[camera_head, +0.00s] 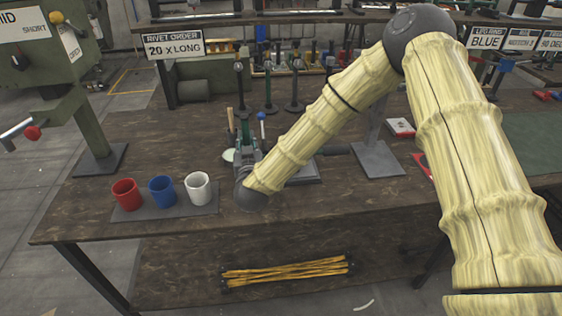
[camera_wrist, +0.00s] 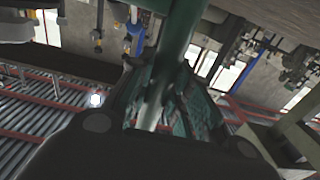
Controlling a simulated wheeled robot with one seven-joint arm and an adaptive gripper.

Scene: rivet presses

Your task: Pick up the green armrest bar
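In the wrist view a dark green bar (camera_wrist: 182,40) runs down from the top edge between the dark fingers of my gripper (camera_wrist: 160,68). I take it for the green armrest bar, though its full shape is not visible. The right finger looks close to it or against it; contact is unclear. In the head view my gripper (camera_head: 246,150) is low over the bench, just beyond my grey wrist. A dark green upright (camera_head: 240,115) stands there. My wrist and arm hide most of the fingers and the things around them.
Red (camera_head: 125,195), blue (camera_head: 161,192) and white (camera_head: 198,188) cups stand on a grey mat left of my wrist. Other presses (camera_head: 295,90) stand behind my gripper. A large green press (camera_head: 60,70) is at far left. Yellow rods (camera_head: 288,271) lie on the lower shelf. The front bench strip is clear.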

